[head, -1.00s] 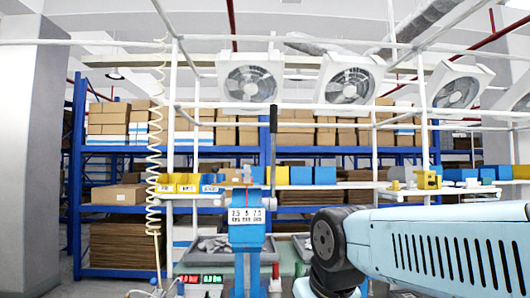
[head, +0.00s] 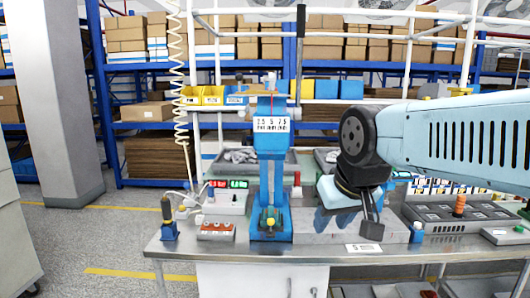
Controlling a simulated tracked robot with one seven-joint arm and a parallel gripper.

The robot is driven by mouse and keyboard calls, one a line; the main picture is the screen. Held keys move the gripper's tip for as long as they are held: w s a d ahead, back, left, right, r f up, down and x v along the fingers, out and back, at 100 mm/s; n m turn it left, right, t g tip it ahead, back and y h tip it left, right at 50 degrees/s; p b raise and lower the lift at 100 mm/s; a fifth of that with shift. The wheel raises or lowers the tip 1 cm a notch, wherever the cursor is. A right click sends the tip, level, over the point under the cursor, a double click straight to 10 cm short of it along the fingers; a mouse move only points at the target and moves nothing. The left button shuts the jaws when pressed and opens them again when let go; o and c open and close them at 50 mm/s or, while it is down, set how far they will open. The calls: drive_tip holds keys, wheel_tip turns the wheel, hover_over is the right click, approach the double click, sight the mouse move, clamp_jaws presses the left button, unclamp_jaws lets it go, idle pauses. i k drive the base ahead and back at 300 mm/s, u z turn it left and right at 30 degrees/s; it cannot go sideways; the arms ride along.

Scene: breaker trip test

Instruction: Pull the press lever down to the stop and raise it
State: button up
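The blue press (head: 271,140) stands upright on the bench, left of the picture's middle, with a white number label on its front. Its press lever (head: 299,60) rises from the press head at the right side, nearly vertical, with a dark grip at the top. A small yellow-green piece (head: 270,216) is at the press base, under the column. My gripper (head: 371,228) hangs at the lower right of the press, pointing down over the bench, apart from the lever. Its dark fingers overlap from this side, so their opening does not show.
The bench (head: 310,252) carries a box with red and green displays (head: 226,196) and a red-button box (head: 215,230) on the left. Dark grey trays (head: 450,214) stand on the right. A coiled hose (head: 176,80) hangs at the left. Shelves with cartons stand behind.

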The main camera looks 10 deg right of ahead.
sight(300, 12)
drive_tip(key=k, duration=1.25)
drive_tip(key=u, duration=0.6)
drive_tip(key=i, duration=1.5)
drive_tip(key=z, duration=0.6)
